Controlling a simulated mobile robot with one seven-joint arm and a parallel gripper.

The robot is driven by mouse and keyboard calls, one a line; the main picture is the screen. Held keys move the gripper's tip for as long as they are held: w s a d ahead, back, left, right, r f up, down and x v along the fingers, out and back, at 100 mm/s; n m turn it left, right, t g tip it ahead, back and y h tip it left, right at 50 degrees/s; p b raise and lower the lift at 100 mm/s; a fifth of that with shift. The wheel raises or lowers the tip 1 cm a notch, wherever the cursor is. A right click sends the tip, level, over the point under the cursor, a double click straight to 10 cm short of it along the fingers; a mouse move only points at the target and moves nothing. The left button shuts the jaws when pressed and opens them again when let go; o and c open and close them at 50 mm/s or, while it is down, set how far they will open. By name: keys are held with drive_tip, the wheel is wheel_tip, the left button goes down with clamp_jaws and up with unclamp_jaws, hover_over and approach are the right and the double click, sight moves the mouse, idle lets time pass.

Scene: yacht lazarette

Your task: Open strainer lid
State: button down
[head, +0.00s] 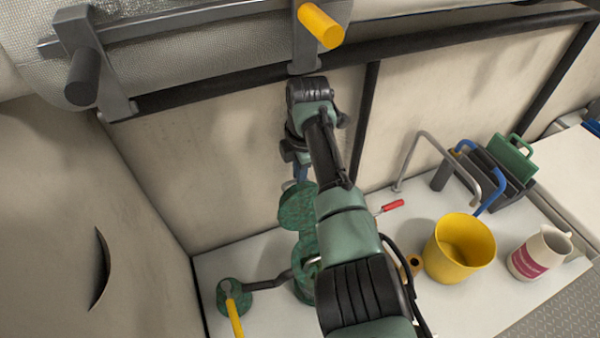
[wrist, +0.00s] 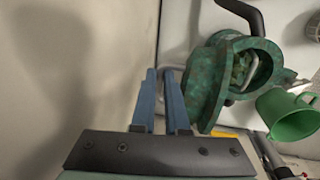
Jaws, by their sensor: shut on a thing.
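The green strainer (head: 304,262) stands on the white bench, mostly behind my arm. Its round green lid (head: 298,206) is swung up above the body. In the wrist view the lid (wrist: 208,92) stands tilted beside the strainer's round rim (wrist: 262,67), and the opening shows. My gripper (head: 301,172) is at the lid's upper edge. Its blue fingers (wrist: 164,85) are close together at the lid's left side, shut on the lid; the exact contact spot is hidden.
A yellow-handled valve (head: 233,312) and pipe are left of the strainer. A red-handled lever (head: 391,207), yellow bucket (head: 447,262), white-and-pink jug (head: 533,258) and dark rack (head: 497,175) are to the right. A green cup (wrist: 285,115) shows near the strainer. The wall is close behind.

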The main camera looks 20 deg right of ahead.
drive_tip(key=c, duration=0.9)
unclamp_jaws()
drive_tip(key=shift+w+a+r, duration=0.1)
drive_tip(key=shift+w+r, duration=0.15)
drive_tip(key=shift+w, duration=0.35)
drive_tip(key=shift+s, duration=0.1)
drive_tip(key=shift+s+f, duration=0.1)
drive_tip(key=shift+f, duration=0.05)
drive_tip(key=r, duration=0.2)
drive_tip(key=s+r, duration=0.1)
drive_tip(key=r, duration=0.4)
drive_tip(key=shift+s+r, duration=0.15)
drive_tip(key=shift+r, duration=0.2)
